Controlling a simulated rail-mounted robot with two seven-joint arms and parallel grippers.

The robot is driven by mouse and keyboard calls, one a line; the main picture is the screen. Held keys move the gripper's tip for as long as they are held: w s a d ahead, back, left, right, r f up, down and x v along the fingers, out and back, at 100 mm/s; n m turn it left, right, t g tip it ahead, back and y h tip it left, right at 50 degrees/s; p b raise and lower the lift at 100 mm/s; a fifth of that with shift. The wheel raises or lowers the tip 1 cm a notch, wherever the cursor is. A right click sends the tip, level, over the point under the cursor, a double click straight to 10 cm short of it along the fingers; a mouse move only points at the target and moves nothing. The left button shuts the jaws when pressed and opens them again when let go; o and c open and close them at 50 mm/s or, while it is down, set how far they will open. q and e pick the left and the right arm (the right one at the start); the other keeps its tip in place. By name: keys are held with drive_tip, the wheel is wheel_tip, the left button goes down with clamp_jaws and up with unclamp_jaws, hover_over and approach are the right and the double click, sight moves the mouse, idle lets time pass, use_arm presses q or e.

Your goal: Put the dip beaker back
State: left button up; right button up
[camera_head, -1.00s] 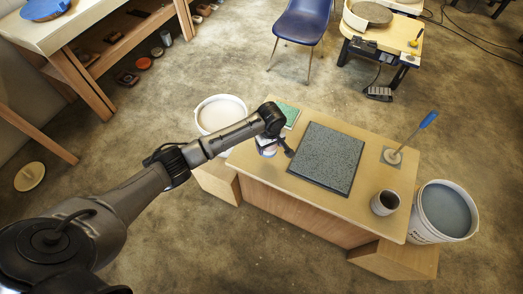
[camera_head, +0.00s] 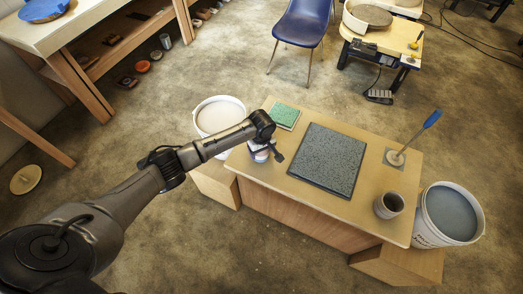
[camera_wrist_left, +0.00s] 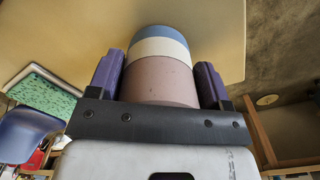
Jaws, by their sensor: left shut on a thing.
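A banded beaker with blue, white and dull pink bands, taken as the dip beaker (camera_wrist_left: 160,70), is between the purple fingers of my left gripper (camera_wrist_left: 160,85) in the left wrist view. The fingers are shut on its sides. In the head view the beaker (camera_head: 258,154) shows partly under my left gripper (camera_head: 268,149), at the left end of the wooden table (camera_head: 340,215). My arm hides part of it. I cannot tell whether its base touches the tabletop. My right gripper is not in view.
A green pad (camera_head: 285,115) and a speckled grey slab (camera_head: 328,160) lie on the table. A blue-handled tool (camera_head: 413,138) and a dark cup (camera_head: 388,205) stand on the right. A pale bucket (camera_head: 219,107) is behind the left end, another bucket (camera_head: 450,213) at the right.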

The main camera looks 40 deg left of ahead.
use_arm(q)
drive_tip(key=o, duration=1)
drive_tip(key=shift+f, duration=0.1)
drive_tip(key=shift+o, duration=0.2)
